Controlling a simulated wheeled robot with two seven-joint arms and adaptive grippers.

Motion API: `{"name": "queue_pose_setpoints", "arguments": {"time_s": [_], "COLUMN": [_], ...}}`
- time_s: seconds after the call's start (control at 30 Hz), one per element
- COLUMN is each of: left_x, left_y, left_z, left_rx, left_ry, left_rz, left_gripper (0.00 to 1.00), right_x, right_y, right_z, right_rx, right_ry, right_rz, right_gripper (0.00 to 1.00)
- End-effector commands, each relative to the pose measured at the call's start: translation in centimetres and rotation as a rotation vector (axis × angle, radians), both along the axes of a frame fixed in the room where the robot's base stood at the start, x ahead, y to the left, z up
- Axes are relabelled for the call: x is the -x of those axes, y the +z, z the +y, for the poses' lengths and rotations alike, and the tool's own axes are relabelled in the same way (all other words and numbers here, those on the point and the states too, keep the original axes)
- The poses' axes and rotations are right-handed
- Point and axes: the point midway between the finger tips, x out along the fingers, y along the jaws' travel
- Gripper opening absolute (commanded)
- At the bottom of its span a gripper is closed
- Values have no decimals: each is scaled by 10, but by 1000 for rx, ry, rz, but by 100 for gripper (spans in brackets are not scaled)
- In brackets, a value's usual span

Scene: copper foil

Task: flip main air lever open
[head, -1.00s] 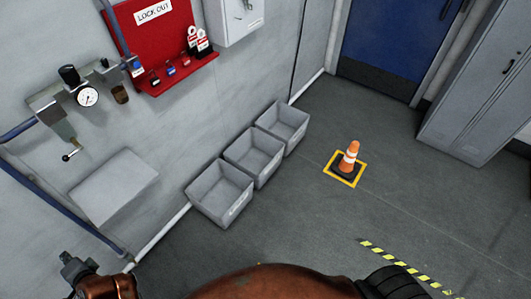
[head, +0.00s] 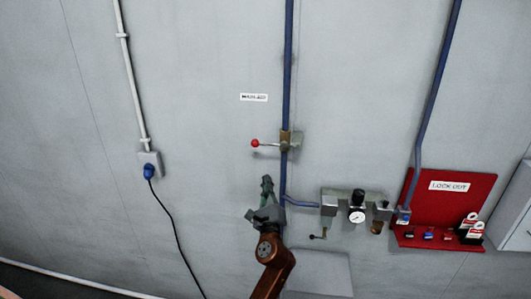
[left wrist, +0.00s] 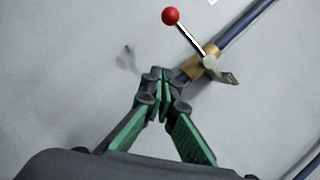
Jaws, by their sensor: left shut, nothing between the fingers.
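The main air lever (head: 267,145) has a red ball on a thin rod. It sits crosswise to the vertical blue pipe (head: 288,80), with the ball to the left of the brass valve body (head: 285,140). In the left wrist view the red ball (left wrist: 171,15) and the brass valve (left wrist: 200,66) show beyond the fingertips. My left gripper (head: 267,182) is below the lever in the head view, apart from it. Its fingers are shut and empty, as the left wrist view shows (left wrist: 162,75). My right gripper is not in view.
A small label (head: 254,97) is above the lever. To the right are a regulator with a gauge (head: 357,215) and a red lockout board (head: 448,205). A blue plug (head: 149,171) with a black cable is at the left. The wall left of the lever is clear.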

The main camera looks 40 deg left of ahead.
Motion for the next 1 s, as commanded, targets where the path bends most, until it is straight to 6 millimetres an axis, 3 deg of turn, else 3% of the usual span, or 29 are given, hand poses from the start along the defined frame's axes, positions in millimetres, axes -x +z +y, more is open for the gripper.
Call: {"name": "queue_pose_setpoints", "arguments": {"time_s": [0.37, 0.83, 1.0], "left_x": [-8, -74, -64], "left_y": [3, 31, 53], "left_z": [7, 64, 73], "left_rx": [1, 3, 4], "left_ry": [0, 0, -2], "left_rz": [0, 0, -2], "left_gripper": [0, 0, 0], "right_x": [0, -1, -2], "right_y": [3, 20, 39], "right_z": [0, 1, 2], "right_rx": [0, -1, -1], "right_ry": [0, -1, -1], "right_rz": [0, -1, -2], "right_gripper": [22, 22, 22]}}
